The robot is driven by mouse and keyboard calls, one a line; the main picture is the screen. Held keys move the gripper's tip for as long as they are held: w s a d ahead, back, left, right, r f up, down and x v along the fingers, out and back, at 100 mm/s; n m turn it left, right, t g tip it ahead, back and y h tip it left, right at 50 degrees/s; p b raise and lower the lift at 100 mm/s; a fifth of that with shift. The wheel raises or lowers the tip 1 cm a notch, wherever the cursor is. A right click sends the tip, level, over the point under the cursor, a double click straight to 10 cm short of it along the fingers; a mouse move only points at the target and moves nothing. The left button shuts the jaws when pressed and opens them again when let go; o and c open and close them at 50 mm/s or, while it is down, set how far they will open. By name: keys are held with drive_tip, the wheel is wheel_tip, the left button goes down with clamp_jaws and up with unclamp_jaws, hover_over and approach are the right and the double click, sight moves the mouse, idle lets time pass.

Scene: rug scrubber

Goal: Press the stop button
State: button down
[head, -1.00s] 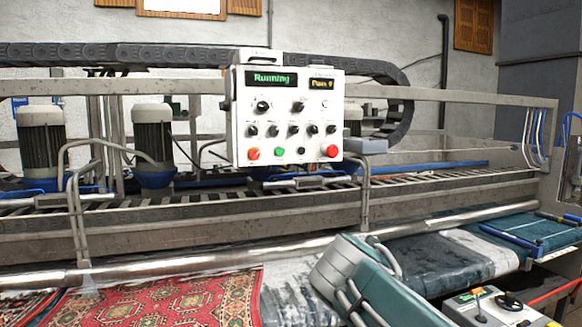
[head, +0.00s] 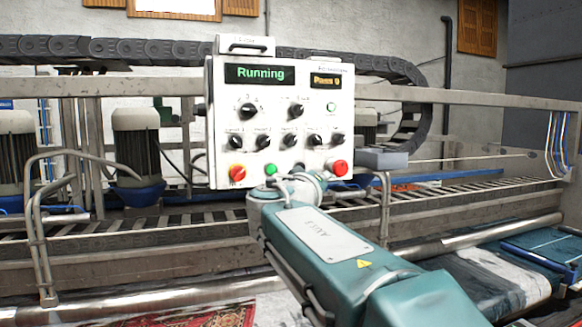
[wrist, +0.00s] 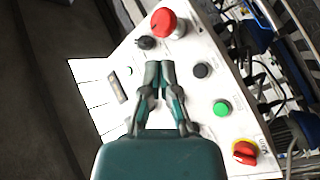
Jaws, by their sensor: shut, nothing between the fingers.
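The white control panel (head: 220,135) shows "Running" on its green display. At its lower edge are a red mushroom button (head: 340,168) at right, a green button (head: 270,169) and a red-yellow rotary switch (head: 237,174) at left. In the wrist view the red button (wrist: 163,22), a small black button (wrist: 203,70) and the green button (wrist: 221,108) show. I cannot read which one is labelled stop. My gripper (wrist: 160,66) is shut and empty, its tips in front of the panel near the black button. Contact cannot be told; in the head view my arm hides the tips.
Several black knobs (head: 295,111) sit above the buttons. A bent metal rail (head: 40,205) stands at left, and a long roller (head: 500,232) runs below at right. A cable chain (head: 170,48) passes behind the panel. The space before the panel's left side is clear.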

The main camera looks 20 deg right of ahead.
drive_tip(key=shift+w+a+r, duration=0.15)
drive_tip(key=shift+a, duration=0.35)
approach(308, 165)
drive_tip(key=w+d, duration=0.2)
drive_tip(key=d, duration=0.2)
drive_tip(key=shift+w+d+r, duration=0.1)
drive_tip(key=shift+w+d, duration=0.05)
drive_tip(key=shift+w, duration=0.4)
idle(1.0)
drive_tip(key=shift+w, duration=0.6)
idle(0.7)
drive_tip(key=shift+s+r, duration=0.1)
drive_tip(key=shift+s, duration=0.7)
